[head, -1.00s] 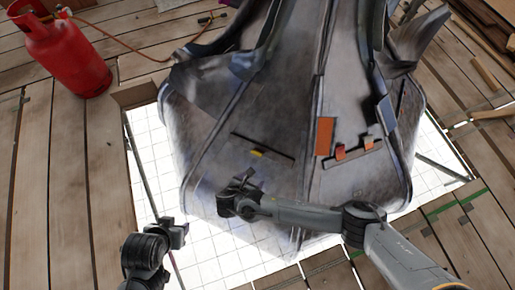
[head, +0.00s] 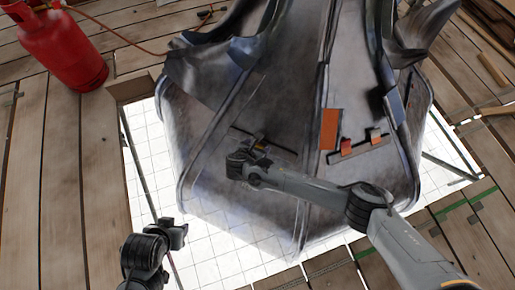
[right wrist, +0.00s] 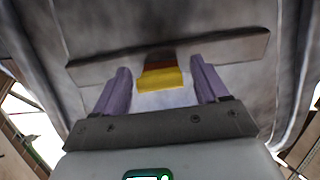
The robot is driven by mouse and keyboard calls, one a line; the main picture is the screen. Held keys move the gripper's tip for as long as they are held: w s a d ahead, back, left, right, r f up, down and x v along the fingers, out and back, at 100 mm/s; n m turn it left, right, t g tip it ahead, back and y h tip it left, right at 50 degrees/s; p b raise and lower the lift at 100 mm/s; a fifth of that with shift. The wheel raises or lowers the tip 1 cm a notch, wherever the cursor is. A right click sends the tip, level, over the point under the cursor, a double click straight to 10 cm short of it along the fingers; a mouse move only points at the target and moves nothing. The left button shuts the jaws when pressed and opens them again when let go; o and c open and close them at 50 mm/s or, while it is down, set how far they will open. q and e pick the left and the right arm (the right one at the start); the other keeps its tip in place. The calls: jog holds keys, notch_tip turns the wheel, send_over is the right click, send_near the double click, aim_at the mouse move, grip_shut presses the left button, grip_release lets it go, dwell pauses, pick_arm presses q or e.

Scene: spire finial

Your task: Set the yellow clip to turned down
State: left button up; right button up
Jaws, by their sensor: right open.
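The yellow clip (right wrist: 162,79) sits on a dark rail (right wrist: 225,50) on the spire's sloping metal face, with a brown-orange part just above it. My right gripper (right wrist: 161,88) is open, with one purple finger on each side of the clip and a visible gap to each. In the head view the right gripper (head: 258,145) is at the rail, and the clip is mostly hidden behind it. My left gripper (head: 178,228) is low at the left, away from the spire; its fingers are too unclear to read.
The grey spire (head: 225,195) fills the middle. A second rail to the right carries small orange-red clips (head: 347,146) below an orange panel (head: 330,128). A red gas cylinder (head: 65,50) stands on the planks at upper left. White gridded sheet (head: 215,250) lies below.

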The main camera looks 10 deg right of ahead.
jog(key=shift+w+d+f, duration=0.2)
jog(key=shift+w+f, duration=0.05)
jog(key=shift+f, duration=0.05)
jog(key=c, duration=1.1)
jog(key=shift+o, duration=0.2)
jog(key=shift+r+p, duration=0.25)
jog(key=shift+p, duration=0.25)
jog(key=g+p, duration=0.1)
jog(key=g+y+p, duration=0.1)
jog(key=p, duration=0.1)
jog(key=w+g+p, duration=0.1)
jog(key=p, duration=0.1)
jog(key=shift+d+r+y, duration=0.25)
jog(key=shift+r+y, duration=0.15)
jog(key=shift+w+d+f+g+y+p, duration=0.15)
jog(key=shift+w+g+y+p, duration=0.15)
jog(key=shift+g+p, duration=0.25)
jog(key=shift+w+d+g+y+b, duration=0.3)
jog(key=shift+g+y, duration=0.2)
jog(key=shift+g, duration=0.45)
